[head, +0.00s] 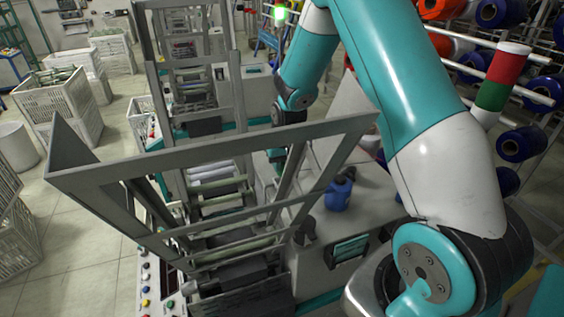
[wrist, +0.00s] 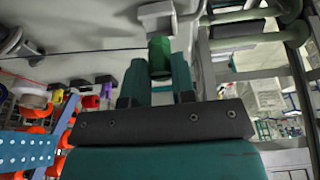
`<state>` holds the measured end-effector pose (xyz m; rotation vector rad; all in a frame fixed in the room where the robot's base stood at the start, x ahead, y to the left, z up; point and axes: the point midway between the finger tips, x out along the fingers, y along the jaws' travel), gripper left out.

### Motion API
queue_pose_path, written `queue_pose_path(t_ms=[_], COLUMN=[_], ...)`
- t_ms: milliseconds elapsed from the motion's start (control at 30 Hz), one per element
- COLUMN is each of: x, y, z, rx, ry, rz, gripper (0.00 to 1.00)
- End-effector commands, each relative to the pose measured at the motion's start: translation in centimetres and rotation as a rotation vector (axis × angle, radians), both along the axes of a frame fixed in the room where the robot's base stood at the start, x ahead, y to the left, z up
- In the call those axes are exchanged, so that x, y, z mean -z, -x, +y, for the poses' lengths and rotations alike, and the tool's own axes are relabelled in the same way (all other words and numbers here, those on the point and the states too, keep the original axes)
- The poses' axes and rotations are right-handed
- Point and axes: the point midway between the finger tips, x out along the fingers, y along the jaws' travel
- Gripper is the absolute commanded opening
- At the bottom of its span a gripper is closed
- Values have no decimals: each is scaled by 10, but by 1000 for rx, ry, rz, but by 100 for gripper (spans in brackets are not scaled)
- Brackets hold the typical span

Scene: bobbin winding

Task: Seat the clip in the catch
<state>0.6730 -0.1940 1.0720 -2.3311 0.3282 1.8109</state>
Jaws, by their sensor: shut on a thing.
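In the wrist view my gripper (wrist: 159,68) has its two teal fingers shut on a small green piece (wrist: 159,50), which I take to be the clip. It sticks out past the fingertips. A thin dark thread or wire runs from the left edge to this piece. In the head view my gripper and the clip are hidden behind the machine frame.
A grey metal frame (head: 215,150) stands upright in front of my arm in the head view. A blue spool (head: 338,194) sits on the pale machine top. Racks of coloured bobbins (head: 522,143) stand at the right. Rollers (wrist: 246,28) and rails lie at the upper right of the wrist view.

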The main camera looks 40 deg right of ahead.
Motion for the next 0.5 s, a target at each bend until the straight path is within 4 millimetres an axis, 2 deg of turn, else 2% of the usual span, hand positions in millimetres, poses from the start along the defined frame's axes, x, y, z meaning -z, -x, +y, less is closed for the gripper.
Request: queue_pose_path(t_ms=[500], x=[17], y=[0], z=[0], rx=[0], ry=[0], rz=[-1], gripper=[5])
